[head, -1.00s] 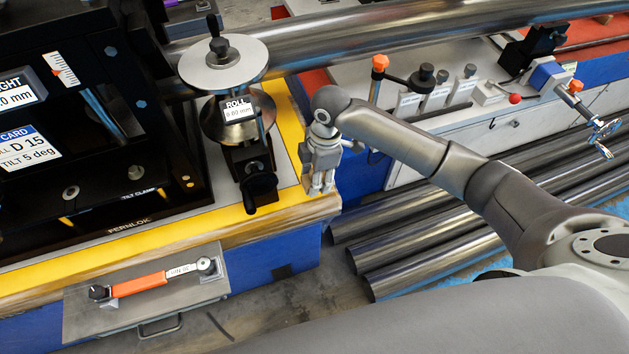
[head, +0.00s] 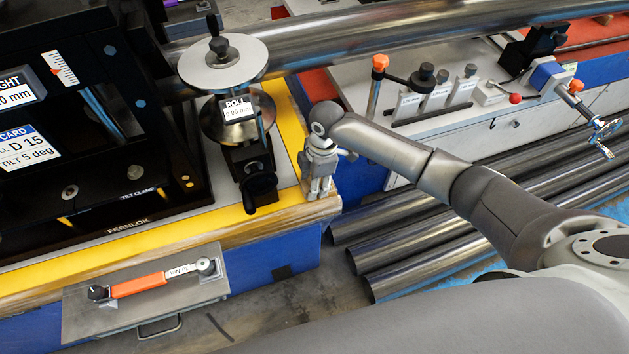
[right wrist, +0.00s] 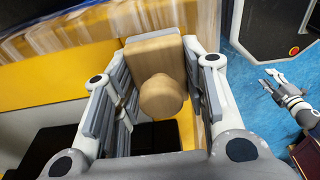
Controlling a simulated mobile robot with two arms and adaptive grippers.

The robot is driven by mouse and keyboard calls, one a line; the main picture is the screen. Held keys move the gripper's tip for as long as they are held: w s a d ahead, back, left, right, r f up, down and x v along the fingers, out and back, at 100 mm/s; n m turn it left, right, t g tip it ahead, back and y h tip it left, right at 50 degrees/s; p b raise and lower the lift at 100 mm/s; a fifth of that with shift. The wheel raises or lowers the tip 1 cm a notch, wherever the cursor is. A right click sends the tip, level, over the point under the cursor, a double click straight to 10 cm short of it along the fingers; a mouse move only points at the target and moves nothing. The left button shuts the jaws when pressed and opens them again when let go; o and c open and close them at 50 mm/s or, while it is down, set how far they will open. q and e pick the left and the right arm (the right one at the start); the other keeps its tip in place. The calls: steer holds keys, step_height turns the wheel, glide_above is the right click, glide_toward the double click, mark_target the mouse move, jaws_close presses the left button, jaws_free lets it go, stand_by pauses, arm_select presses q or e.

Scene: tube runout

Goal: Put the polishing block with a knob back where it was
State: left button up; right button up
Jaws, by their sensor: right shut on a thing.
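The polishing block (right wrist: 152,54) is pale wood with a round knob (right wrist: 161,97) that faces the camera in the right wrist view. My right gripper (right wrist: 152,88) is shut on it, with the fingers on either side of the block. In the head view my right gripper (head: 318,188) points down at the right end of the bench's yellow edge, and it hides the block. I cannot tell whether the block touches the bench. What looks like my left gripper (right wrist: 284,93) shows small at the right of the wrist view, over the blue floor, apart from the block.
The roll stand (head: 238,125) with its round plates and black knob is close left of my right gripper. An orange-handled tool (head: 138,286) lies on a grey tray below. Long steel tubes (head: 420,235) lie to the right. A grey side bench (head: 340,80) stands behind.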

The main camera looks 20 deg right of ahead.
steer(key=o, duration=1)
steer(key=r, duration=0.4)
steer(key=d+r, duration=0.1)
steer(key=r, duration=0.7)
steer(key=shift+d+r, duration=0.1)
steer(key=shift+d, duration=0.1)
